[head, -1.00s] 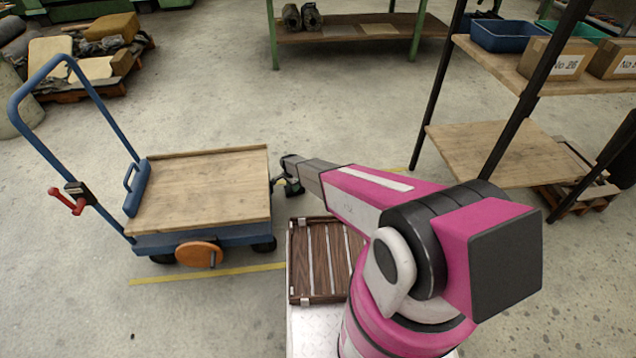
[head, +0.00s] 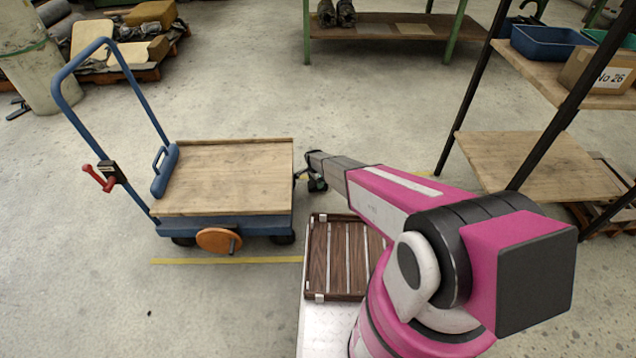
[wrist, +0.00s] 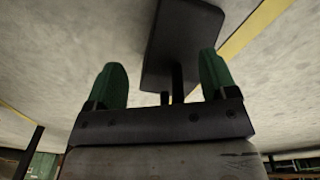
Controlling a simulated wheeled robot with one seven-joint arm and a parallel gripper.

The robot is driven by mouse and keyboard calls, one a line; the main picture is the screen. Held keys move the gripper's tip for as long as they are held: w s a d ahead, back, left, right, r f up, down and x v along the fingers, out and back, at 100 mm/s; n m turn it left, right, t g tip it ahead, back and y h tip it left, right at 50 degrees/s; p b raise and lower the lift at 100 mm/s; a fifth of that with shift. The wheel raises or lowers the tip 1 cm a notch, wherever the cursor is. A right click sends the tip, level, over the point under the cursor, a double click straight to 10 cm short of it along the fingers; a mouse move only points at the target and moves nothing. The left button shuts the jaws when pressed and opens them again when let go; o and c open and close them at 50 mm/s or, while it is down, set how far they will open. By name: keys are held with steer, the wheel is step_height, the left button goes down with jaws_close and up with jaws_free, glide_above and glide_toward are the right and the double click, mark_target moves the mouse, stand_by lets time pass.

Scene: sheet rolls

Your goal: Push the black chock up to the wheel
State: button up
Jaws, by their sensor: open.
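The cart has a wooden deck (head: 225,180) and a blue frame. A dark wheel (head: 283,238) shows under its right end, and a round orange disc (head: 214,240) is on its near side. My gripper (head: 316,184) is just right of the cart's right end, low down and partly hidden by my arm. In the wrist view, my gripper (wrist: 160,76) has its green fingertips wide apart. A black block (wrist: 185,40), which looks like the chock, lies beyond them, with dark posts between the fingers. I cannot tell whether they touch. The chock is not clear in the head view.
A slatted brown rack (head: 340,262) lies beside my arm. A yellow line (head: 225,261) runs on the floor in front of the cart. A shelf unit (head: 540,165) with bins and boxes stands at the right. The floor left of the cart is open.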

mark_target(315, 186)
step_height(315, 186, up, 10)
steer(key=a, duration=0.1)
steer(key=shift+s+y, duration=0.15)
steer(key=shift+y, duration=0.15)
steer(key=shift+d+r, duration=0.1)
steer(key=shift+d, duration=0.05)
